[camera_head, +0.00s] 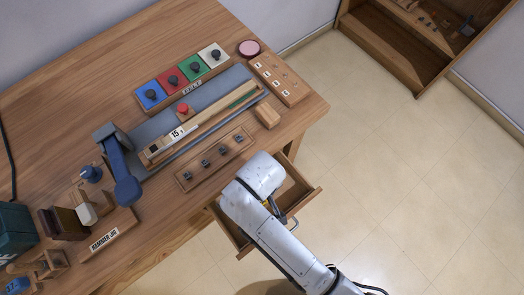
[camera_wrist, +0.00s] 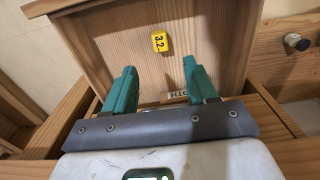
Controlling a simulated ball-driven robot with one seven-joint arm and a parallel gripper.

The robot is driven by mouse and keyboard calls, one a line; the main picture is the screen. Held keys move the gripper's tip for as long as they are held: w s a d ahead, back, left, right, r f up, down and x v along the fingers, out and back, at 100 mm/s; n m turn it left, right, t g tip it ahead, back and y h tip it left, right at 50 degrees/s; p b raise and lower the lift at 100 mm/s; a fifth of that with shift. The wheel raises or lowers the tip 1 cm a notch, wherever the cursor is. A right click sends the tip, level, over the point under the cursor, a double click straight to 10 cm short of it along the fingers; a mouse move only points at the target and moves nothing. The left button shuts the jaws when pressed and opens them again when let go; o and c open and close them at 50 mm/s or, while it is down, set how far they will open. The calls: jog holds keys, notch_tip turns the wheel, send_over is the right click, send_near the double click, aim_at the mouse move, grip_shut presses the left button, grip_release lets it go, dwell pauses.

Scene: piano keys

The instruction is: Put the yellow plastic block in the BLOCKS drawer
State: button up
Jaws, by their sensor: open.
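The yellow block (camera_wrist: 160,42), marked "32", lies on the wooden floor of an open drawer (camera_wrist: 86,52) in the wrist view. My gripper (camera_wrist: 159,68) is open, with its two green fingers apart over the drawer. The block is beyond the fingertips, apart from them, and nothing is between the fingers. A small label (camera_wrist: 176,93) shows at the drawer's near edge, partly hidden, and I cannot read it fully. In the head view the open drawer (camera_head: 305,193) sticks out from the table front. My arm covers much of it and hides the gripper there.
The wooden table (camera_head: 150,45) bears coloured knob tiles (camera_head: 171,79), a wooden strip marked 15 (camera_head: 176,133), a hook rack (camera_head: 214,158), a blue hammer-like part (camera_head: 122,178) and a HAMMER JIG block (camera_head: 107,238). An open wooden cabinet (camera_head: 385,50) stands back right. The floor between is clear.

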jog(key=shift+r, duration=0.45)
jog(key=s+d+r+m, duration=0.2)
jog(key=s+d, duration=0.1)
jog(key=d, duration=0.5)
jog(key=s+d+r+m, duration=0.2)
jog(key=d, duration=0.7)
jog(key=s+d+r+m+t, duration=0.1)
jog(key=s+d+r+m, duration=0.1)
jog(key=d, duration=0.7)
jog(key=shift+s+m, duration=0.6)
jog(key=shift+s, duration=0.2)
jog(key=shift+r, duration=0.1)
